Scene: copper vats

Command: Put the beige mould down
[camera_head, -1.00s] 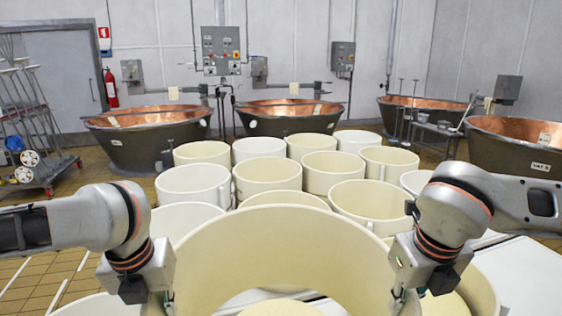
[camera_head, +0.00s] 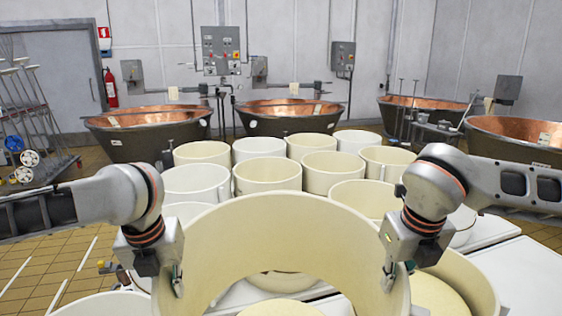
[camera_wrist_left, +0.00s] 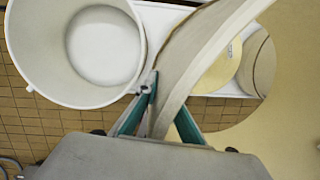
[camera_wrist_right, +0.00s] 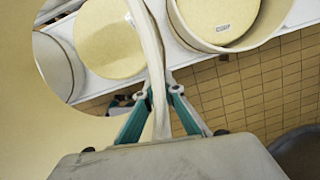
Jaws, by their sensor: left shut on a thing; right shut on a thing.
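The beige mould (camera_head: 290,230), a large open ring, is held in front of me at the bottom middle of the head view. My left gripper (camera_head: 176,280) is shut on its left wall, and my right gripper (camera_head: 388,275) is shut on its right wall. The wall passes between the teal fingers in the left wrist view (camera_wrist_left: 196,50) and the right wrist view (camera_wrist_right: 150,50). The mould appears to be above the white table (camera_head: 510,275). Its lower edge is cut off in the head view, so I cannot tell its exact height.
Several cream and white moulds (camera_head: 333,172) stand close together behind the held one. A white mould (camera_wrist_left: 70,80) is near my left gripper. A mould with a cream disc (camera_wrist_right: 218,18) is near my right gripper. Copper vats (camera_head: 290,115) line the back.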

